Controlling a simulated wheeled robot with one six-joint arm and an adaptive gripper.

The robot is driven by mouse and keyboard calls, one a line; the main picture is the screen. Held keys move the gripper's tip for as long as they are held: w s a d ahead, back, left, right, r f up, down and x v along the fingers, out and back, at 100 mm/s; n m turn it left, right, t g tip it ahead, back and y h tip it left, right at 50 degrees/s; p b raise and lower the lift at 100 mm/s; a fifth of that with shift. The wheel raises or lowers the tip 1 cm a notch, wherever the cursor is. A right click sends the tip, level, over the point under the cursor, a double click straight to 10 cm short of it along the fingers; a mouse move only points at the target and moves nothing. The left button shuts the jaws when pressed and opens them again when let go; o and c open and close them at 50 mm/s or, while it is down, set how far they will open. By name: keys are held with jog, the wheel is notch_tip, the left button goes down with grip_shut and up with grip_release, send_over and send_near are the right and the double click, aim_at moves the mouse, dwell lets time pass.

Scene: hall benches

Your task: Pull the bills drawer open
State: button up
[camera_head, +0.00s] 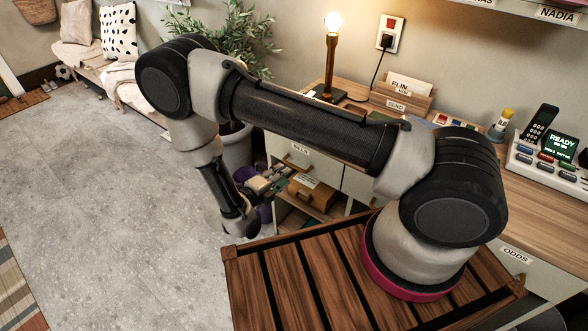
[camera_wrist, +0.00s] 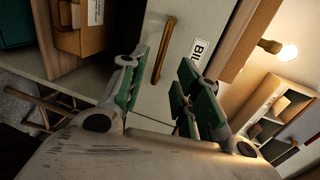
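The bills drawer (camera_head: 308,160) is a pale front under the wooden desk top, with a label partly reading "BILLS". It looks closed in the head view. In the wrist view the drawer front (camera_wrist: 185,20) carries a long brass bar handle (camera_wrist: 166,45) beside the label. My gripper (camera_head: 268,184) is in front of the drawer, left of the desk. In the wrist view my gripper (camera_wrist: 160,75) is open, with green-padded fingers apart. The handle lies in the gap between them, toward the fingertips; I see no contact with either finger.
An open shelf below the drawer holds a cardboard box (camera_head: 311,194). A lit lamp (camera_head: 331,55), a letter holder (camera_head: 402,95) and a phone console (camera_head: 548,157) stand on the desk. A plant (camera_head: 228,40) is behind my arm. The grey floor at left is clear.

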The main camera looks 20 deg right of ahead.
aim_at(294, 167)
jog(key=x, duration=0.7)
jog(key=shift+w+d, duration=0.25)
jog(key=shift+d, duration=0.1)
jog(key=shift+c, duration=0.2)
grip_shut()
